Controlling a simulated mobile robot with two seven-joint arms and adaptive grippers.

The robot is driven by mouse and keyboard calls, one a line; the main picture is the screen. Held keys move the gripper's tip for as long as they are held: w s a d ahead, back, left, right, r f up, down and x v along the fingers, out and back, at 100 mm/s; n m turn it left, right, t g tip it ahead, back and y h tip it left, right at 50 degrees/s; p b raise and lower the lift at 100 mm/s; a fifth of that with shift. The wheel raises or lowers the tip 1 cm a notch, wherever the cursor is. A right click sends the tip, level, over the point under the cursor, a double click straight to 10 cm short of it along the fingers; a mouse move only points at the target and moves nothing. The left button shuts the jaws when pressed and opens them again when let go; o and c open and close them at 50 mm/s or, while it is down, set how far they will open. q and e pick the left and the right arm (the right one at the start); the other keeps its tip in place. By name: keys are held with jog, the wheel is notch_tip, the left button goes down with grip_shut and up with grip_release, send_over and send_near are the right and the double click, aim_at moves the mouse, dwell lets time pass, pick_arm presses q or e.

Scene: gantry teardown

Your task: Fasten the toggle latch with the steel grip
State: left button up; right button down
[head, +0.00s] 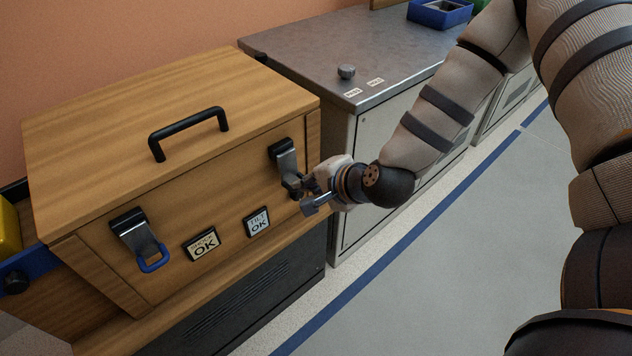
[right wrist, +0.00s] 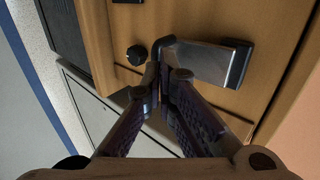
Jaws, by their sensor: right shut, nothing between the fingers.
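The latch with the steel grip (head: 285,158) is on the right part of the wooden case's (head: 90,257) front. Its bright steel lever (right wrist: 205,62) and black mount (right wrist: 240,63) show in the right wrist view. My right gripper (head: 301,190) is at the lower end of this latch and hides part of it. In the right wrist view its fingers (right wrist: 167,72) are together and empty, close against the lever's end. I cannot tell whether they touch it. A second latch (head: 132,235) with a blue loop grip (head: 153,260) is at the left. My left gripper is out of view.
A black handle (head: 188,130) rises from the case's lid. Two "OK" plates (head: 202,244) (head: 257,222) sit between the latches. A black knob (right wrist: 136,54) is beside the fingers. A grey cabinet (head: 345,50) stands to the right. The floor (head: 440,255) in front is clear.

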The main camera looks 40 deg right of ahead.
jog(key=shift+w, duration=0.2)
jog(key=shift+f, duration=0.15)
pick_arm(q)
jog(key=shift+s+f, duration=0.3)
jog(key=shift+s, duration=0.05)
pick_arm(e)
jog(key=shift+w+f, duration=0.45)
jog(key=shift+f, duration=0.1)
